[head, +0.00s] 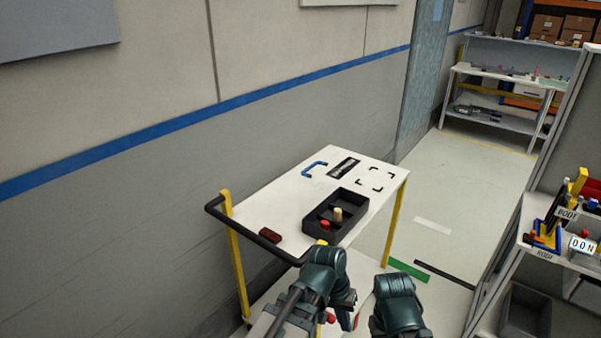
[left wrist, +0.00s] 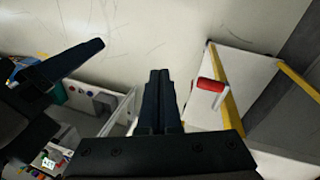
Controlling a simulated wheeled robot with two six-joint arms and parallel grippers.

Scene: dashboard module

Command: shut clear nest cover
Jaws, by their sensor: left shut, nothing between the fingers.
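I cannot clearly make out the clear nest cover in either view. In the left wrist view, a pale-walled fixture (left wrist: 122,112) with several coloured round parts stands left of my left gripper; I cannot tell whether it is the nest. My left gripper (left wrist: 160,74) is shut and empty, its fingers together above the floor. In the head view its arm hangs at the near end of a white cart, and the fingertips are hard to make out. A dark finger (left wrist: 62,66) at the left of the wrist view looks like my right gripper; its opening does not show.
The white cart (head: 280,195) carries a black divided tray (head: 350,207) with small parts, a blue handle (head: 314,168) and a dark red block (head: 270,235). A red cylinder (left wrist: 210,85) is right of my left gripper.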

